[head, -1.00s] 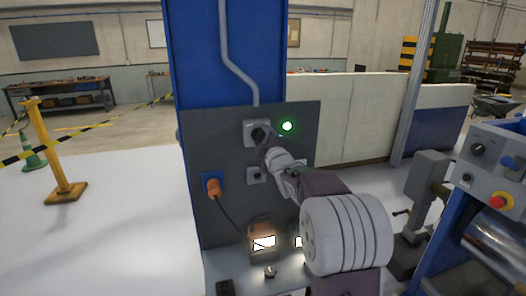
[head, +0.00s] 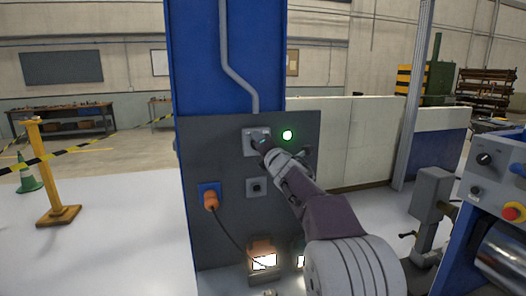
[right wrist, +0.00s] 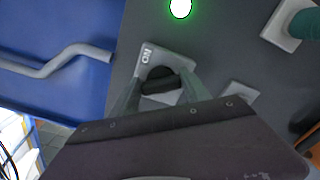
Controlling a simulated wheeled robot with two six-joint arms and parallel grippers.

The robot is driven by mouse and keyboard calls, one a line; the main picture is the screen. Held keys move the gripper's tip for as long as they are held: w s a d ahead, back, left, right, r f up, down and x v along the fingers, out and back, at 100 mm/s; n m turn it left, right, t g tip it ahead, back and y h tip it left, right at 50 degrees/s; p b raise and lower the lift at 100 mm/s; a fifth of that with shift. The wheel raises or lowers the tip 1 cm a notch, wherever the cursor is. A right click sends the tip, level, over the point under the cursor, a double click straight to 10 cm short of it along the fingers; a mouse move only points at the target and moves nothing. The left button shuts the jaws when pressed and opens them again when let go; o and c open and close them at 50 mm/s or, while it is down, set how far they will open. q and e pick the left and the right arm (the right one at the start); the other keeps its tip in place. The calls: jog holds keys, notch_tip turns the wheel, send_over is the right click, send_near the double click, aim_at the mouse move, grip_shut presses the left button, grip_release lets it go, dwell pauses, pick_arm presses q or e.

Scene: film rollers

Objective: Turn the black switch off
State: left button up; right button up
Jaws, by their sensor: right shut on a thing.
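The black switch (right wrist: 160,82) is a round knob with a raised grip on a grey square plate (right wrist: 150,56) marked "NO" as seen in the right wrist view. In the head view its plate (head: 250,139) sits high on the dark grey panel, and the knob is mostly hidden by my gripper. My right gripper (right wrist: 160,88) is shut on the black switch, one finger on each side of it. It also shows in the head view (head: 264,146). A green lamp (head: 287,135) beside the switch is lit. My left gripper is not in view.
Below the switch are a smaller socket plate (head: 256,187) and an orange plug (head: 211,199) with a hanging cable. A lit lamp box (head: 263,256) stands at the panel's foot. A machine with knobs (head: 492,165) is at the right.

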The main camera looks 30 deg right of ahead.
jog(key=shift+f+n, duration=0.1)
jog(key=shift+n, duration=1)
jog(key=shift+b, duration=0.3)
jog(key=o, duration=1.4)
jog(key=shift+s, duration=0.1)
jog(key=b+v, duration=0.1)
jog(key=v, duration=0.8)
